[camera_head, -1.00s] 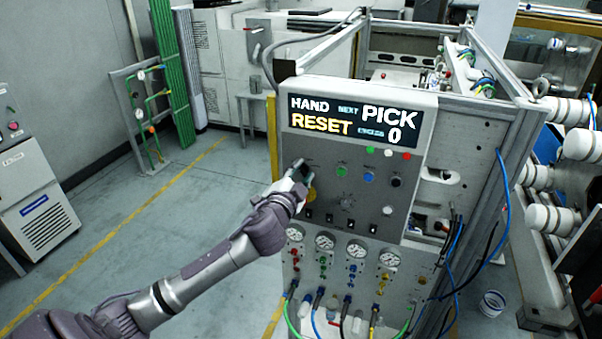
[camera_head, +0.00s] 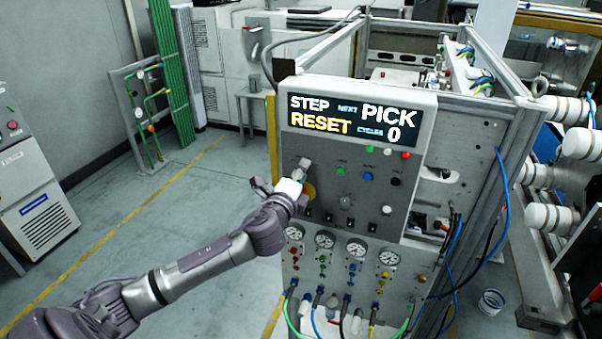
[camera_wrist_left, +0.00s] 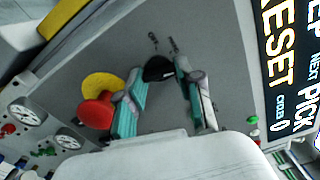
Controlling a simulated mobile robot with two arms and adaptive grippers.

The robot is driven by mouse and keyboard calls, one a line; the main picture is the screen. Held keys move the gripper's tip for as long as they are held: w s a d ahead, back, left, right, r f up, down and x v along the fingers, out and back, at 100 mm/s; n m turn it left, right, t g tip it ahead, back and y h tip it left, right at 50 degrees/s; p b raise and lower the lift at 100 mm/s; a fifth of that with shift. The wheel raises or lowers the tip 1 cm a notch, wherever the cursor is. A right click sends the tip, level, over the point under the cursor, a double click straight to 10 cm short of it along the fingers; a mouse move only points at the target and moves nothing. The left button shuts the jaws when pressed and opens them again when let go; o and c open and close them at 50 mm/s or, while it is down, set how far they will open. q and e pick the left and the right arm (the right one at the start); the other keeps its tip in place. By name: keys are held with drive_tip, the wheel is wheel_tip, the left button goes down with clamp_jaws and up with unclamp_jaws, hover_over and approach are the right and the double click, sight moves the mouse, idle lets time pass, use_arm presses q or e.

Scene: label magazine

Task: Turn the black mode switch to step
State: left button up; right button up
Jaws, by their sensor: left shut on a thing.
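The black mode switch (camera_wrist_left: 158,68) shows in the left wrist view between the fingertips of my left gripper (camera_wrist_left: 160,74), which is shut on it. In the head view my left gripper (camera_head: 302,170) is at the upper left of the grey control panel (camera_head: 350,190) and hides the switch. The display (camera_head: 350,122) above reads STEP, RESET, NEXT PICK and CYCLES 0. My right gripper is out of view.
A red mushroom button (camera_wrist_left: 95,112) on a yellow plate (camera_wrist_left: 103,84) sits close beside one finger. Several coloured buttons and lamps lie right of the gripper. Pressure gauges (camera_head: 325,239) and hoses are below.

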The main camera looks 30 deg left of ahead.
use_arm(q)
drive_tip(key=shift+f+m, duration=0.1)
drive_tip(key=shift+m, duration=0.6)
drive_tip(key=o, duration=1.2)
drive_tip(key=shift+c, duration=0.2)
drive_tip(key=shift+s, duration=0.1)
drive_tip(key=v, duration=1.2)
